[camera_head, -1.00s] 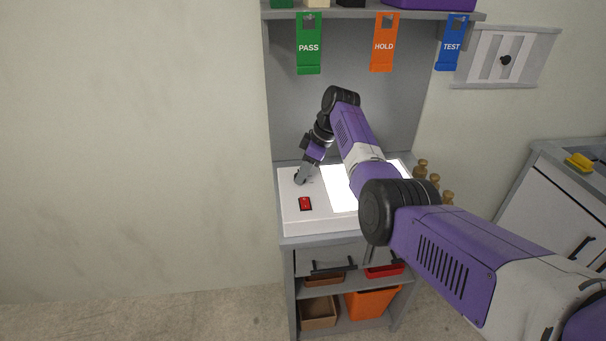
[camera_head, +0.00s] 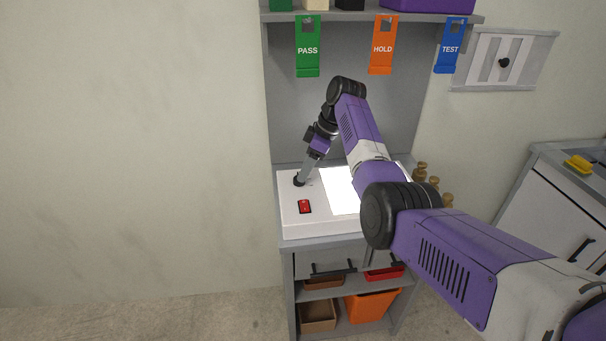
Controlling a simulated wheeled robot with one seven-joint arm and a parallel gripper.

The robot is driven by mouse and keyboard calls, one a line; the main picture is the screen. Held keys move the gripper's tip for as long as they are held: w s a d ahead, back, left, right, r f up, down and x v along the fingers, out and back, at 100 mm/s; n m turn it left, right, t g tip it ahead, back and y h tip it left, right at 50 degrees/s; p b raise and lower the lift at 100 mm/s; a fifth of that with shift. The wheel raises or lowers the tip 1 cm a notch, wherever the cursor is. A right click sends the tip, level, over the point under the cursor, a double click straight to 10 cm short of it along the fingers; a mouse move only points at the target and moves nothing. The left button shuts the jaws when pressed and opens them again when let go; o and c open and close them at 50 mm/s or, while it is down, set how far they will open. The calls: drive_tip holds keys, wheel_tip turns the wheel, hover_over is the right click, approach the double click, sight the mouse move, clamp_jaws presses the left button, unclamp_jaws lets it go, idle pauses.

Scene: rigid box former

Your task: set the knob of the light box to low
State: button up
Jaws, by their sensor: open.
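The light box (camera_head: 290,214) is a white box on the grey workbench, with a bright lit panel (camera_head: 340,190) and a red switch (camera_head: 304,206) at its front left. Its small black knob (camera_head: 298,181) shows at the back left of the top. My gripper (camera_head: 303,177) points down just above and beside the knob and is open. The fingertips are small here, and I cannot tell whether they touch the knob. The knob's pointer and any setting marks are too small to read.
My arm crosses the right part of the light box. Several brown wooden pegs (camera_head: 420,172) stand at its right. Green PASS (camera_head: 308,48), orange HOLD (camera_head: 382,46) and blue TEST (camera_head: 450,46) tags hang above. An orange bin (camera_head: 367,305) sits below.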

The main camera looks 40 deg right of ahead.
drive_tip(key=shift+v, duration=2.25)
